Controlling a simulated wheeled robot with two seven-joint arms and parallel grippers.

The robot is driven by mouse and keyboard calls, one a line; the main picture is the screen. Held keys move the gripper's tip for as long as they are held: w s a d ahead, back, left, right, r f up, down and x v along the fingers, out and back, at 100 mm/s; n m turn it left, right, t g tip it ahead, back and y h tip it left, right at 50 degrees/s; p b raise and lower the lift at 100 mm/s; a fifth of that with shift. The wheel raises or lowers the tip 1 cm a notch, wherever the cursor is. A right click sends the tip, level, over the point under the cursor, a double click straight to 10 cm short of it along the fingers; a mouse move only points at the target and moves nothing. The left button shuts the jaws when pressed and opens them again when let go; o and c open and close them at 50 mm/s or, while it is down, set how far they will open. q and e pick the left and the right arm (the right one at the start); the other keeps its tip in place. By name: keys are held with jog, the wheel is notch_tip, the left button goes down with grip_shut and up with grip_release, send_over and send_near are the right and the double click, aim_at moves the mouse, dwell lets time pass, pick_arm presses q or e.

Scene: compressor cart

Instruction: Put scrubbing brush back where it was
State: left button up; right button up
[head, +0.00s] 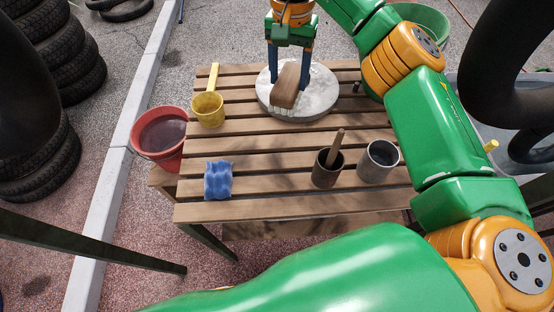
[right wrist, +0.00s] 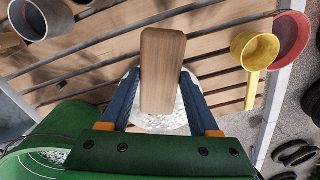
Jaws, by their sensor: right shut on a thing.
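The scrubbing brush (head: 285,87) has a brown wooden back and pale bristles. My right gripper (head: 289,82) is shut on it, over the round grey-white stone slab (head: 318,95) at the back of the slatted wooden table. The bristle end points toward the front of the table. In the right wrist view the brush back (right wrist: 162,70) stands between the two blue fingers, with the slab (right wrist: 150,125) behind it. I cannot tell whether the brush touches the slab. My left gripper is not in view.
A yellow dipper (head: 208,108), a blue cloth (head: 218,180), a dark cup with a wooden handle in it (head: 327,170) and a grey cup (head: 378,161) stand on the slatted table (head: 270,212). A red bucket (head: 160,137) is at the left. The table's middle is clear.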

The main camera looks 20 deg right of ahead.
jog(key=s+a+f, duration=0.2)
jog(key=s+f, duration=0.1)
jog(key=f, duration=0.1)
jog(key=s+a+f+p, duration=0.1)
jog(key=s+a+f, duration=0.2)
jog(key=s+f, duration=0.1)
jog(key=s+a+f+p, duration=0.1)
jog(key=s+a+f, duration=0.1)
jog(key=s+f, duration=0.2)
jog(key=shift+s+a+f, duration=0.1)
jog(key=shift+s+a, duration=0.15)
jog(key=shift+a, duration=0.1)
jog(key=shift+f, duration=0.1)
jog(key=shift+f, duration=0.1)
jog(key=shift+f, duration=0.1)
jog(key=o, duration=1.3)
jog(key=shift+r, duration=0.2)
